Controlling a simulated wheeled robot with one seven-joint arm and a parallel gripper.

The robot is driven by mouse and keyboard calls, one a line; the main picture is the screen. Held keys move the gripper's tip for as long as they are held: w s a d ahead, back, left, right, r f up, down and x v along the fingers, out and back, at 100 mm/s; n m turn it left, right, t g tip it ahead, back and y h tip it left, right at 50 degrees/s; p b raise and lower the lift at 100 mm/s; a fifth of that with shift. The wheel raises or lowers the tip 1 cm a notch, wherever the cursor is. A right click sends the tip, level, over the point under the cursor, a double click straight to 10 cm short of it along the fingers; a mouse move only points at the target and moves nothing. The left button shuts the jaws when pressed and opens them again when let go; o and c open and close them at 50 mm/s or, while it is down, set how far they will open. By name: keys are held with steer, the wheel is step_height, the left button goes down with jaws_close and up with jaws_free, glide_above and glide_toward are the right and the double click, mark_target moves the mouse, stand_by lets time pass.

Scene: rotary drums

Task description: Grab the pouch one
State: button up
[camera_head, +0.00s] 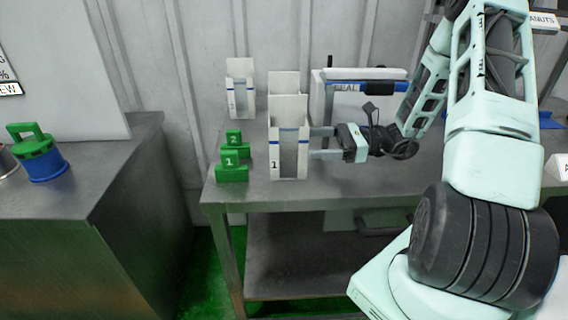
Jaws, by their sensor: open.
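A tall white holder marked 1 (275,165) stands on the metal table, with a blue stripe near its top. A white, pouch-like piece (284,82) sticks up out of it, and a grey panel shows in its front. I cannot tell clearly where the pouch ends and the holder begins. My gripper (318,143) is open and points left. Its two fingers are at the right side of holder 1, one nearer the back and one nearer the front. Whether the fingertips touch it cannot be told.
A similar white holder (240,97) stands behind to the left. Green blocks marked 1 (231,173) and 2 (234,140) sit left of holder 1. A sealer (345,88) stands behind my gripper. A blue-and-green piece (42,165) rests on the left bench (95,185).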

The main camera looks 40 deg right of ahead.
mark_target(288, 157)
step_height(288, 157, down, 4)
steer(key=shift+r, duration=0.1)
steer(key=shift+x, duration=1.05)
steer(key=shift+p+x, duration=0.35)
steer(key=shift+x, duration=2.4)
steer(key=c, duration=1.2)
